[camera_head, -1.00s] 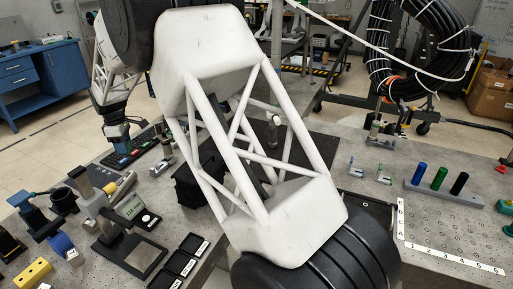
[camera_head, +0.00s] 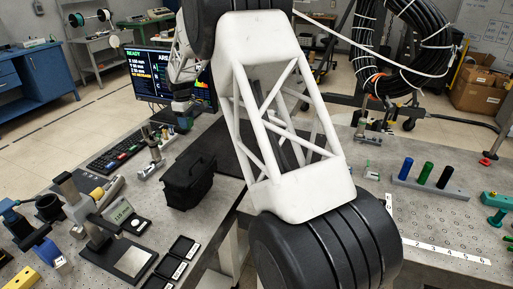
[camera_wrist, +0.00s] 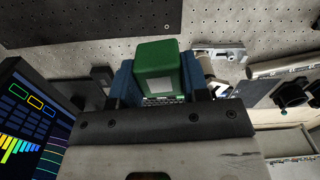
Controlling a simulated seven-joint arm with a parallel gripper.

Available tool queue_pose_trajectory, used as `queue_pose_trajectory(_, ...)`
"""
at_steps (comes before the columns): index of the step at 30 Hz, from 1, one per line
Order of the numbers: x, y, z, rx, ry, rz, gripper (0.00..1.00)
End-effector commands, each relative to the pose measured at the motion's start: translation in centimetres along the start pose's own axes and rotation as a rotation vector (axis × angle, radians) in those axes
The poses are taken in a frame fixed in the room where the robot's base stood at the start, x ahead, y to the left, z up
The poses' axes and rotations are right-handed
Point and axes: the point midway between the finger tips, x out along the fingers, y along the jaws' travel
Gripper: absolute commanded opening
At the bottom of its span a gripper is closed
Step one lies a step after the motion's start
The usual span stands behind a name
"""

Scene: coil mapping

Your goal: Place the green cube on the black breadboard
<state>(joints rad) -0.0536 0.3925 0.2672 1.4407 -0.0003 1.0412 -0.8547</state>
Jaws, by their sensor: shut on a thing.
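The green cube (camera_wrist: 160,66) is held between the blue fingers of my gripper (camera_wrist: 160,82) in the wrist view. A flat black plate (camera_wrist: 85,18) at the upper left of the wrist view may be the black breadboard.
A lit monitor (camera_head: 145,75) and a keyboard (camera_head: 117,150) stand left of my gripper. A black open box (camera_head: 188,180) and a metal fixture (camera_head: 152,160) are nearby. Blue, green and black cylinders stand in a grey holder (camera_head: 430,188) on the right bench.

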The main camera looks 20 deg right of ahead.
Motion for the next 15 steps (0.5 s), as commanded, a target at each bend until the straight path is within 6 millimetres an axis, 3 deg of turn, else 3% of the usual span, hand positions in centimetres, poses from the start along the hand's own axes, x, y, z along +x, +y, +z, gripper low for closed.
queue_pose_trajectory(3, 0.0, 2.5, 2.5, 0.052, 0.0, 0.0, 0.18)
queue_pose_trajectory(11, 0.1, 6.0, 6.3, 0.129, 0.0, 0.0, 0.18)
queue_pose_trajectory(15, 2.8, 5.7, 6.0, 0.124, -0.002, -0.002, 0.18)
